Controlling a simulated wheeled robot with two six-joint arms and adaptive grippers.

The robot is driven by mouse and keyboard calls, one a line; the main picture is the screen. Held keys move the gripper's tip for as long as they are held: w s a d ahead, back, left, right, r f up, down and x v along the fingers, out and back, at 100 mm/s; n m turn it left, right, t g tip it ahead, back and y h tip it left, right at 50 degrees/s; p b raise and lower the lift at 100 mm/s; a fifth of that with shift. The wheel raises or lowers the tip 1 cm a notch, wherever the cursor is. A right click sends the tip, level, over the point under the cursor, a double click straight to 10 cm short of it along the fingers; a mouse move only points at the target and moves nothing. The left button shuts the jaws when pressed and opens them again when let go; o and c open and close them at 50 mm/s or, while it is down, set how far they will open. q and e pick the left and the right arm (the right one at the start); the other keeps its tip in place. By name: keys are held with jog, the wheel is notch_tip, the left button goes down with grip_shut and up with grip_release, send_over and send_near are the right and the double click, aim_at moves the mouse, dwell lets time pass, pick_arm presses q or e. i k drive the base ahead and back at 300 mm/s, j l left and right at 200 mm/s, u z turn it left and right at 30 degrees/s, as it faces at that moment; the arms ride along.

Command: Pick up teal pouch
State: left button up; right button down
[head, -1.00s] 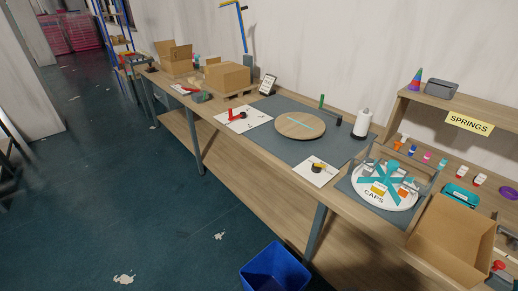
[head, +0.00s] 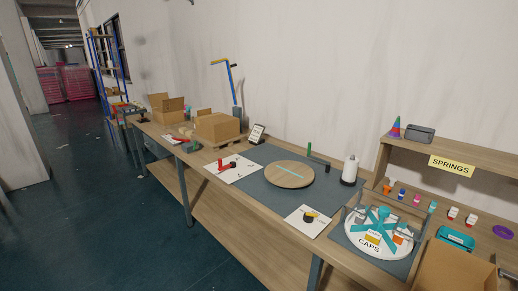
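I cannot clearly make out a teal pouch in the head view. A teal, rounded, box-like item (head: 456,239) lies at the right, below the springs shelf; I cannot tell whether it is a pouch. A teal cross-shaped piece (head: 381,228) sits on the round white caps turntable (head: 362,247). A thin teal strip lies on the round wooden disc (head: 278,178). Neither of my grippers is in view.
A long wooden workbench runs from the far left to the lower right. An open cardboard box (head: 455,272) stands at the lower right. A wooden shelf with a springs sign (head: 452,166) rises behind it. The dark floor (head: 95,210) at left is clear.

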aim_at(468, 245)
jog(key=k+l+z, duration=0.15)
jog(key=l+z, duration=0.15)
jog(key=k+l+z, duration=0.1)
jog(key=l+z, duration=0.15)
jog(key=k+l+z, duration=0.1)
jog(key=l+z, duration=0.2)
jog(key=l, duration=0.15)
jog(key=l+z, duration=0.3)
jog(key=k+l, duration=0.05)
